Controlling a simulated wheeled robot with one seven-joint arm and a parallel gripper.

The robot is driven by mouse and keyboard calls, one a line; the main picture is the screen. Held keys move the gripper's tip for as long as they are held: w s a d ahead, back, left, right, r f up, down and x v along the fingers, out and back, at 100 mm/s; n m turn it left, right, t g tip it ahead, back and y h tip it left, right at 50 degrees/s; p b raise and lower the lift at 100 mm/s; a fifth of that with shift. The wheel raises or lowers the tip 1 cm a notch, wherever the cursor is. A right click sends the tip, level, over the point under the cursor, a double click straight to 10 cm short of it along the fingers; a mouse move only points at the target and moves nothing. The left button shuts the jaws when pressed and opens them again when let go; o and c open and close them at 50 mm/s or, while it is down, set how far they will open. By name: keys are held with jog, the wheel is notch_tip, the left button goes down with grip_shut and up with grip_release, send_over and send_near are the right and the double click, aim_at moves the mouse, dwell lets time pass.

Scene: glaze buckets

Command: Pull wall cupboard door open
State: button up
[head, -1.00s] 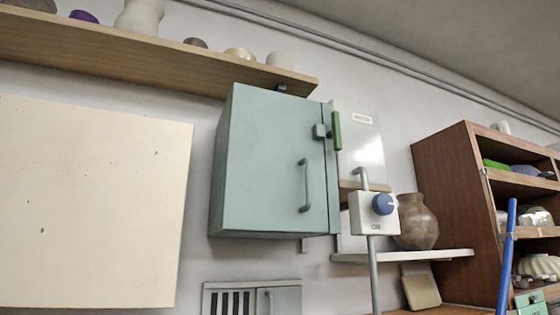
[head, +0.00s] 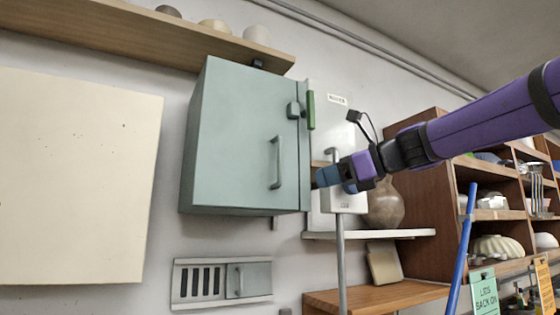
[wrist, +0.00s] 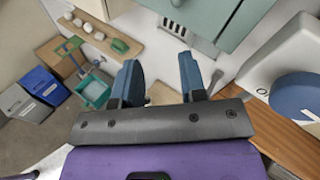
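The pale green wall cupboard (head: 230,130) hangs on the wall with its door closed. A vertical bar handle (head: 276,162) sits on the right part of the door. A latch with a green lever (head: 310,110) is at the door's upper right edge; the lever points upright. My gripper (head: 320,179) is right of the handle, by the cupboard's lower right edge, apart from the handle. In the wrist view my gripper (wrist: 160,75) has its two blue fingers spread with nothing between them. The cupboard's lower part (wrist: 200,14) shows at the top of that view.
A white box (head: 345,198) on a grey post stands behind my gripper; its blue knob (wrist: 297,96) shows close by in the wrist view. A shelf (head: 150,36) runs above left. A brown vase (head: 385,208) stands on a white shelf (head: 370,235) at right. A blue pole (head: 462,250) leans nearby.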

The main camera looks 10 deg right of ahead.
aim_at(280, 177)
jog(key=w+r+m+y, duration=0.2)
jog(key=w+r+m, duration=0.1)
jog(key=r, duration=0.3)
jog(key=shift+t, duration=0.4)
jog(key=x, duration=1.1)
jog(key=shift+s+f, duration=0.1)
jog(key=shift+f, duration=0.1)
grip_shut()
